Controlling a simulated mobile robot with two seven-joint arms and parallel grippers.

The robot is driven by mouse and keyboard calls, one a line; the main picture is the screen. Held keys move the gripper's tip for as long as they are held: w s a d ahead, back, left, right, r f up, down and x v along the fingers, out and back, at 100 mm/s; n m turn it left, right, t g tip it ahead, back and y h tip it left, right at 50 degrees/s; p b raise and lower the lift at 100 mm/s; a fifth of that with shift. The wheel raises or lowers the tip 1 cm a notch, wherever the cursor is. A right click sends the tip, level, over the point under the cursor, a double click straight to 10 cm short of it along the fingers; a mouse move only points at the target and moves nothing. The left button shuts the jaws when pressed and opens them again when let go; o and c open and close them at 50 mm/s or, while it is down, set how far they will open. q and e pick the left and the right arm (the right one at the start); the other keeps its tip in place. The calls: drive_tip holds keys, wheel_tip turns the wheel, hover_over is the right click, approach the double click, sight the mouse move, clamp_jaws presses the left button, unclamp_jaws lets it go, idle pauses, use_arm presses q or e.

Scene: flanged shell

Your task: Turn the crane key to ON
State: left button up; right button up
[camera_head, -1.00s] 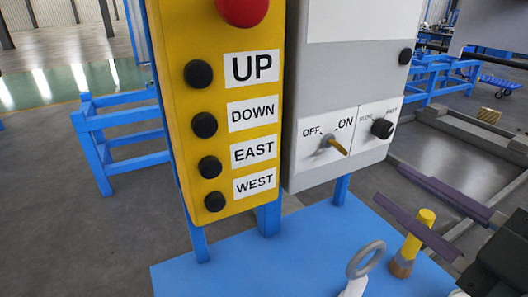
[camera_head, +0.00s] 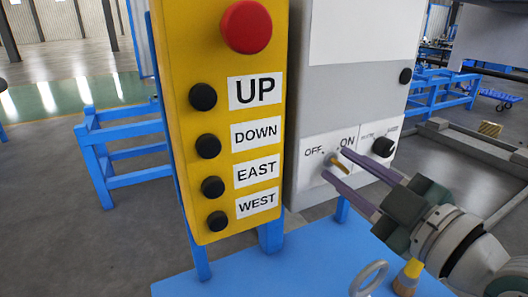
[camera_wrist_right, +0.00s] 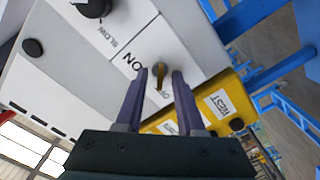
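The crane key (camera_head: 340,162) is a small brass-coloured key on the grey control box (camera_head: 318,108), below and between the OFF label (camera_head: 313,152) and the ON label (camera_head: 347,142). Its handle slants down to the right in the head view. My right gripper (camera_head: 335,165) is at the box, with its two purple fingers on either side of the key. In the right wrist view the key (camera_wrist_right: 160,76) is between the fingertips (camera_wrist_right: 160,73), with a visible gap on each side. The fingers partly hide the key in the head view. My left gripper is out of view.
A yellow panel (camera_head: 180,150) with a red button (camera_head: 246,27) and several black buttons stands left of the box. A black knob (camera_head: 383,147) is right of the key. A blue table (camera_head: 250,275) below holds a grey ring (camera_head: 369,277) and a yellow-handled tool (camera_head: 412,269).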

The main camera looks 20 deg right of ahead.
drive_tip(key=shift+c, duration=0.2)
clamp_jaws()
